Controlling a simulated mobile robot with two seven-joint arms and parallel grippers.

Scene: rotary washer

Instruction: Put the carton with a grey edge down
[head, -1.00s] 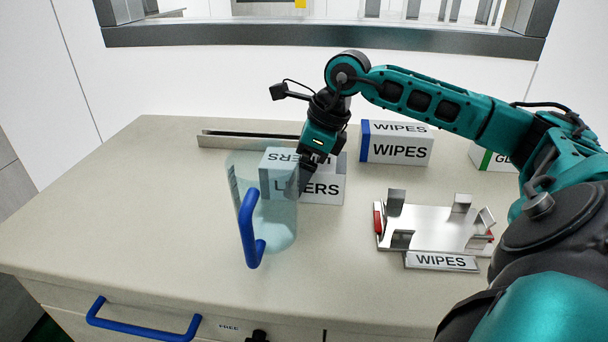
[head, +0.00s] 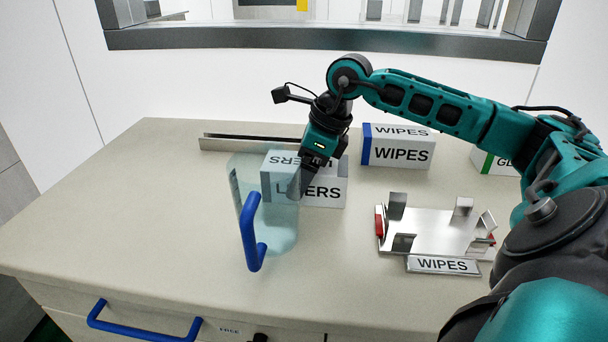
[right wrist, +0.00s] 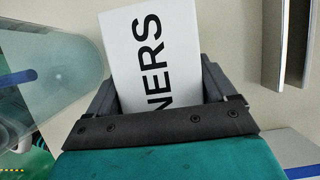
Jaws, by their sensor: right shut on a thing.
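The carton lettered LINERS (head: 328,193) is at the back middle of the counter, partly behind the clear jug. It is white with a greyish left part seen through the jug. My right gripper (head: 308,185) reaches down onto it and is shut on it. In the right wrist view the white carton (right wrist: 155,55) sits between the two fingers of my right gripper (right wrist: 160,95). The carton looks upright and at counter level, but I cannot tell whether its base touches the counter. My left gripper is not in view.
A clear jug with a blue handle (head: 250,230) stands in front of the carton. A metal rail (head: 250,145) lies behind. A blue-edged WIPES carton (head: 402,153) and a metal holder labelled WIPES (head: 440,228) are to the right. The counter's left side (head: 120,210) is clear.

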